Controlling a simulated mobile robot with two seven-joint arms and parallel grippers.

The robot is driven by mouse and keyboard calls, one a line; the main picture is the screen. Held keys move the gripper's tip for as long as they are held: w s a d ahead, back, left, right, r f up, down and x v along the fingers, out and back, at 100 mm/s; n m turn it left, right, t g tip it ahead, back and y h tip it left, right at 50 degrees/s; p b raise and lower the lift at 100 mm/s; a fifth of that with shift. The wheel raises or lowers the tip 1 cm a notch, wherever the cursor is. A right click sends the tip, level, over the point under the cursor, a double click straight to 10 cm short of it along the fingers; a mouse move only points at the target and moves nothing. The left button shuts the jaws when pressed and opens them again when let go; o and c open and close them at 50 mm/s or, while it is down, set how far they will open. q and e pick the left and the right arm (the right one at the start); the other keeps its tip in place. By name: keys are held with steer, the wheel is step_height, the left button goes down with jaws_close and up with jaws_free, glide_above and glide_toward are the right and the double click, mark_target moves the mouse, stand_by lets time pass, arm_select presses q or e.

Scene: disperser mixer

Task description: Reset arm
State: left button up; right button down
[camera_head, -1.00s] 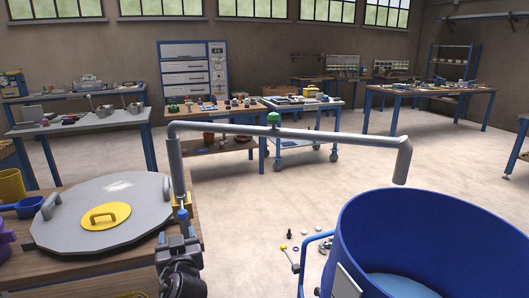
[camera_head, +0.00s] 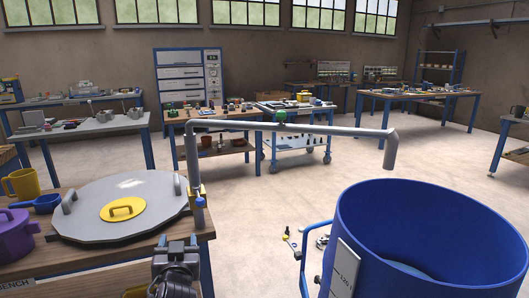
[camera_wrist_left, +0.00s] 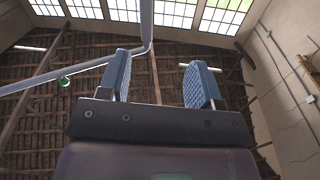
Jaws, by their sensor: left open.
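My left gripper (camera_head: 176,243) points up at the front edge of the workbench in the head view, just below the base of the grey pipe. In the left wrist view its two blue padded fingers (camera_wrist_left: 162,80) stand apart with nothing between them. The grey pipe (camera_head: 290,128) passes behind the fingers in the left wrist view (camera_wrist_left: 146,22). My right gripper is not in view.
The workbench (camera_head: 200,232) carries a grey lid (camera_head: 150,190) with a yellow handle piece (camera_head: 122,208), a yellow mug (camera_head: 22,185) and a purple pot (camera_head: 14,236). A large blue vat (camera_head: 345,225) stands at right.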

arm_select(q)
steer(key=s+a+f+m+g+h, duration=0.1)
steer(key=s+a+f+g, duration=0.1)
steer(key=s+f, duration=0.6)
steer(key=s+a+f+g+h+p, duration=0.1)
steer(key=s+a+f+g+h, duration=0.1)
steer(key=s+f, duration=0.6)
steer(key=s+a+f+m+g+h, duration=0.1)
steer(key=s+f, duration=0.7)
steer(key=s, duration=1)
steer(key=shift+s+a+f+m+g+p, duration=0.3)
steer(key=shift+a+g, duration=0.4)
steer(key=shift+a, duration=0.5)
